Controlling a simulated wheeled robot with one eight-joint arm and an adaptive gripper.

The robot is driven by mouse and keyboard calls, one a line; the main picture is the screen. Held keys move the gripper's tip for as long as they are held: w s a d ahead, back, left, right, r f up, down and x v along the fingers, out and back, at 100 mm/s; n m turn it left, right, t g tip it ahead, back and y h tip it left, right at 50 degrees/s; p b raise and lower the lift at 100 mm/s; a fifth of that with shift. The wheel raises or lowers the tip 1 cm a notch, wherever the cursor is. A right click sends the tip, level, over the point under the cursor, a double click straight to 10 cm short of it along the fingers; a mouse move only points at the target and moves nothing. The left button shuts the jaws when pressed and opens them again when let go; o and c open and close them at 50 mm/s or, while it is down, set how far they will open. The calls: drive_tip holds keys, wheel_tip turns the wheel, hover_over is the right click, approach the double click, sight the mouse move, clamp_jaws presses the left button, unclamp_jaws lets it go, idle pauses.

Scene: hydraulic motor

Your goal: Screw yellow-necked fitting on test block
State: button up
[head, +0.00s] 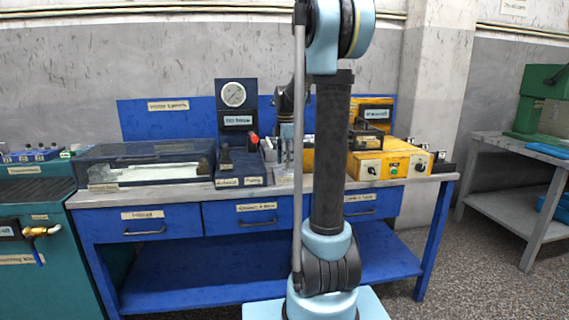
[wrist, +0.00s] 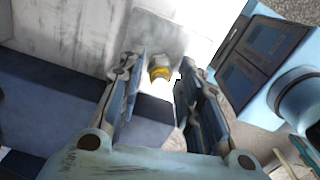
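In the wrist view, the yellow-necked fitting (wrist: 159,72) shows as a pale round end with a yellow band. It lies beyond and between the fingertips of my gripper (wrist: 160,85). The two fingers are spread apart with a gap between them, and I see nothing held. A grey block-like surface (wrist: 155,38) is right behind the fitting; I cannot tell whether it is the test block. In the head view, my arm hides much of the bench middle and the gripper itself is hard to make out.
The blue workbench (head: 165,220) carries a clear-lidded case (head: 145,165), a gauge stand (head: 233,95) and a yellow unit (head: 392,165). A red-tipped lever (head: 254,138) stands left of my arm. A grey side table (head: 500,205) with a green machine is at the right.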

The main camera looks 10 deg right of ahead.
drive_tip(key=shift+r, duration=1.35)
drive_tip(key=o, duration=0.5)
drive_tip(key=shift+o, duration=0.2)
drive_tip(key=shift+r, duration=3)
